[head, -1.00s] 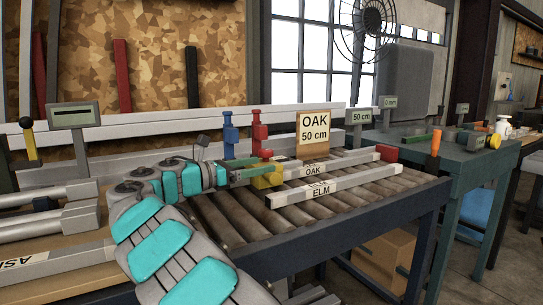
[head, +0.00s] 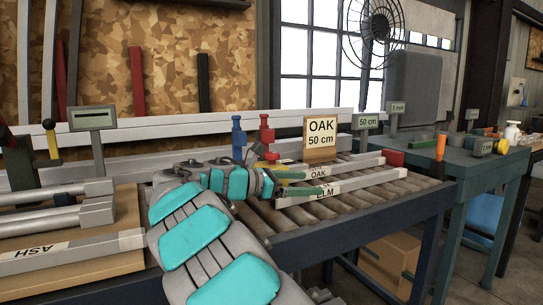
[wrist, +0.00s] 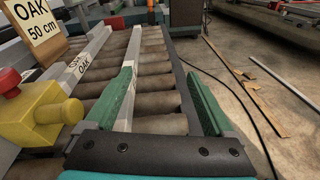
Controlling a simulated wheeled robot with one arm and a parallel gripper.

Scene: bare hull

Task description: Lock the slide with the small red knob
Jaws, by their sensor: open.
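The small red knob (wrist: 9,82) sits on top of a yellow block (wrist: 42,115), the slide's body, at the left edge of the wrist view. A yellow round knob sticks out of the block's side. In the head view the red knob (head: 271,156) shows just behind my gripper, and the block is mostly hidden. My gripper (wrist: 160,75) is open, its two green fingers apart and empty, to the right of the block and not touching the red knob. It hangs over the rollers, by the ELM bar (head: 345,184); in the head view my gripper (head: 302,182) partly covers that bar.
The OAK bar (head: 350,167) lies behind the ELM bar on the roller table. An "OAK 50 cm" sign (head: 320,138) stands behind. Blue (head: 238,137) and red (head: 264,132) upright posts stand near the slide. An ASH bar (head: 70,252) lies at left.

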